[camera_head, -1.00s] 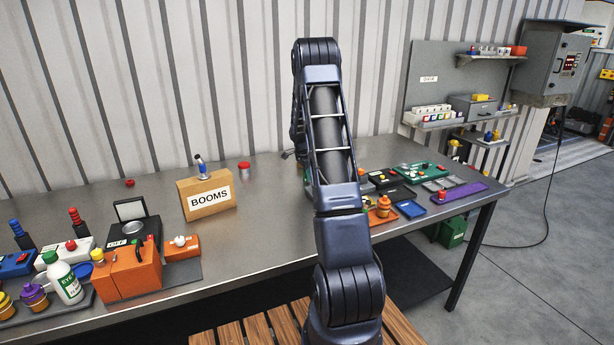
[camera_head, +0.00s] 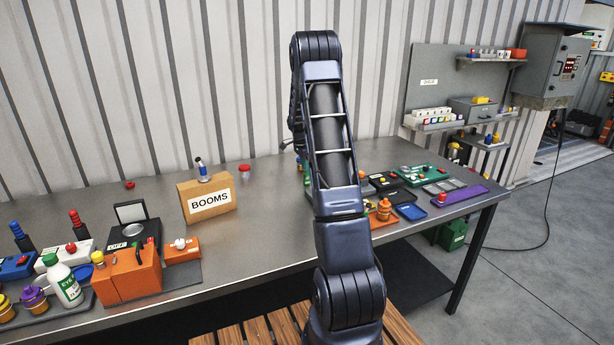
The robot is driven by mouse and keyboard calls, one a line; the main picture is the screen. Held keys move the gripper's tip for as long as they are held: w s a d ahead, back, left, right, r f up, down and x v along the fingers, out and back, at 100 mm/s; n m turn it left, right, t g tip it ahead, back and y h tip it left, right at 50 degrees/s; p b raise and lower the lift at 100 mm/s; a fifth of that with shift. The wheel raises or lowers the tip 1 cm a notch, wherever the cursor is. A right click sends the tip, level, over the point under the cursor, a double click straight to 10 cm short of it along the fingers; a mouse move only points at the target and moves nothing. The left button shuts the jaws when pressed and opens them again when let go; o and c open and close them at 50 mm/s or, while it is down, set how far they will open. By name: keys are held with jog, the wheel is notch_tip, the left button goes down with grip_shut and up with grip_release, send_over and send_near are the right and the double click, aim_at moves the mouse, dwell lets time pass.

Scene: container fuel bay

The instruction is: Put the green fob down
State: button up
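My arm rises through the middle of the view and bends down behind itself over the bench. A small dark part (camera_head: 288,144), perhaps of my gripper, sticks out left of the arm above the bench. The fingertips are hidden behind my arm, so I cannot see whether they are open or shut, or what they hold. I cannot make out the green fob for certain. A small green patch (camera_head: 307,181) shows at the arm's left edge, too covered to identify.
The metal bench (camera_head: 270,215) is clear between the BOOMS box (camera_head: 210,206) and my arm. Left stand an orange block (camera_head: 128,277), a white bottle (camera_head: 63,281) and a scale (camera_head: 133,231). Right are a blue tray (camera_head: 410,212), a purple tray (camera_head: 462,196) and a green board (camera_head: 422,172).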

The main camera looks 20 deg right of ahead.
jog(key=r, duration=0.4)
jog(key=a+r, duration=0.1)
jog(key=r, duration=0.1)
jog(key=shift+r, duration=0.1)
jog(key=s+a+r+n+t, duration=0.1)
jog(key=s+a+r+n, duration=0.25)
jog(key=s+r, duration=0.3)
jog(key=s+a+r+n+y, duration=0.1)
jog(key=s+a+r+n, duration=0.1)
jog(key=s+a+r, duration=0.45)
jog(key=s+a+r+n+t, duration=0.1)
jog(key=s+a+r+n, duration=0.2)
jog(key=s, duration=0.6)
jog(key=s+a+n+t, duration=0.1)
jog(key=s+a+n, duration=0.1)
jog(key=s, duration=0.6)
jog(key=s+a+n, duration=0.2)
jog(key=s+n, duration=0.2)
jog(key=s, duration=0.4)
jog(key=s+a+n+t, duration=0.1)
jog(key=s+a+n, duration=0.1)
jog(key=s, duration=0.6)
jog(key=shift+s+a+n+t+y, duration=0.3)
jog(key=shift+n+y, duration=0.1)
jog(key=shift+n, duration=0.35)
jog(key=shift+d, duration=0.1)
